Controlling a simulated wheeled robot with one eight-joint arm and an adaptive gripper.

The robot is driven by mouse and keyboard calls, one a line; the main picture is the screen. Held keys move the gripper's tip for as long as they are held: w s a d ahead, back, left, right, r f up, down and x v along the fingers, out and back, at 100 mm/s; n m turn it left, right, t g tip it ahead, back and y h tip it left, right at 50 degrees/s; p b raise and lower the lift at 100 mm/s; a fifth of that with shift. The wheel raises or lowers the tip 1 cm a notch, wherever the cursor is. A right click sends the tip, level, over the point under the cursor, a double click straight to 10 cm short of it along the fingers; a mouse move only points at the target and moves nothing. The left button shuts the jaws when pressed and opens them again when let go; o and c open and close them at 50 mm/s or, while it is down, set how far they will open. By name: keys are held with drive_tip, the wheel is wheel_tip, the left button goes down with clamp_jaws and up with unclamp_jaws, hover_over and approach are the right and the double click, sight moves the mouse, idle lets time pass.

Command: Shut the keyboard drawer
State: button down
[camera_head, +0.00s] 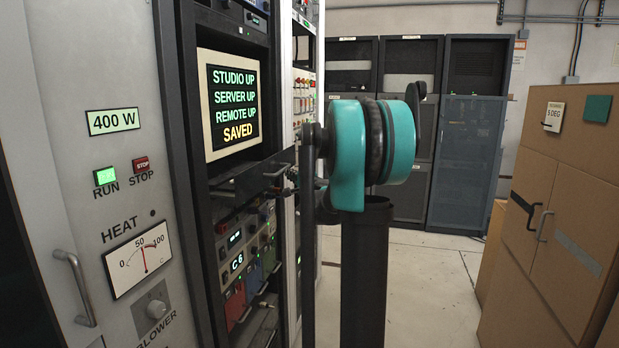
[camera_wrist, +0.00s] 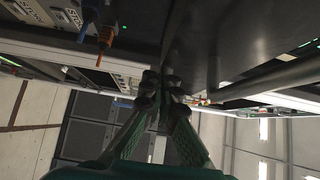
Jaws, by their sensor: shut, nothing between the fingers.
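The keyboard drawer (camera_head: 238,180) is the dark, low slab just below the lit monitor in the rack in the head view. Its front edge appears to stand out a little from the rack, but how far I cannot tell. In the wrist view my gripper (camera_wrist: 163,82) is shut and empty, with its green fingers together. The fingertips are close to a broad dark panel (camera_wrist: 235,40), which may be part of the drawer; contact cannot be told. A grey bar (camera_wrist: 268,78) runs to the right of the fingers. In the head view my arm largely hides the gripper.
The monitor (camera_head: 232,105) is above the drawer, and modules with coloured panels (camera_head: 245,285) are below. A grey cabinet (camera_head: 100,180) with a handle is at left. Brown cabinets (camera_head: 560,220) stand at right. Open floor (camera_head: 425,285) lies between them and the racks.

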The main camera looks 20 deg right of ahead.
drive_tip(key=w+a, duration=0.2)
drive_tip(key=a, duration=0.1)
drive_tip(key=w+a, duration=0.1)
drive_tip(key=shift+a, duration=0.15)
drive_tip(key=shift+s, duration=0.1)
